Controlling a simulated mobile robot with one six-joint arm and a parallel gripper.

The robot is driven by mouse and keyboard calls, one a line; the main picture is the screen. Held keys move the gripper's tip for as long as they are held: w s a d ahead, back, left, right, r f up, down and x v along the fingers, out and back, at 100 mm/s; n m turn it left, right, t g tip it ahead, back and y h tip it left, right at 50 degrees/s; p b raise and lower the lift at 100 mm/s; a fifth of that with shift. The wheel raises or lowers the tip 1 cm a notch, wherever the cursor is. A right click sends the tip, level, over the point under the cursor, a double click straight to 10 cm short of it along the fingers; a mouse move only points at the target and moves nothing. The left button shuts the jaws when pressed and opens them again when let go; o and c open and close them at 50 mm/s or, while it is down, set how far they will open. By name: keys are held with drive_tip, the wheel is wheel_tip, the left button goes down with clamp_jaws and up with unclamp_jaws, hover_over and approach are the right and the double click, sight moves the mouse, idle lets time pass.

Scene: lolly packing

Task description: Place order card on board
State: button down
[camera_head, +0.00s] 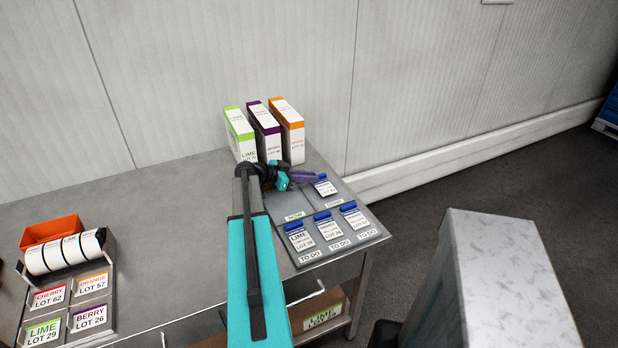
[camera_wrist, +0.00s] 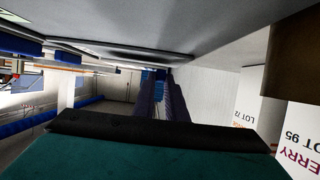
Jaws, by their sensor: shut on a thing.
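The grey order board (camera_head: 282,229) lies on the right end of the table, with NOW and DONE labels in its back row and TO DO labels along its front. My gripper (camera_head: 316,179) reaches across the back of the board from the left, its purple fingers shut on the blue top of a white order card (camera_head: 326,188). That card is at the DONE place; whether it touches the board is unclear. Three blue-topped cards, a left (camera_head: 299,237), a middle (camera_head: 328,226) and a right one (camera_head: 355,216), are above the TO DO labels. The wrist view shows the fingers (camera_wrist: 160,88) meeting a blue part.
Lime (camera_head: 240,134), berry (camera_head: 264,132) and orange (camera_head: 288,131) boxes stand close behind my gripper. An orange bin (camera_head: 50,229), white rolls (camera_head: 64,253) and flavour labels are at the left. A grey block (camera_head: 500,285) stands right of the table.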

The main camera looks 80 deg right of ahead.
drive_tip(key=shift+f, duration=0.45)
drive_tip(key=shift+f, duration=0.15)
drive_tip(key=c, duration=1.8)
unclamp_jaws()
drive_tip(key=shift+r, duration=0.2)
drive_tip(key=b+v, duration=0.3)
drive_tip(key=v, duration=0.9)
drive_tip(key=shift+s+f, duration=0.1)
drive_tip(key=shift+s, duration=0.05)
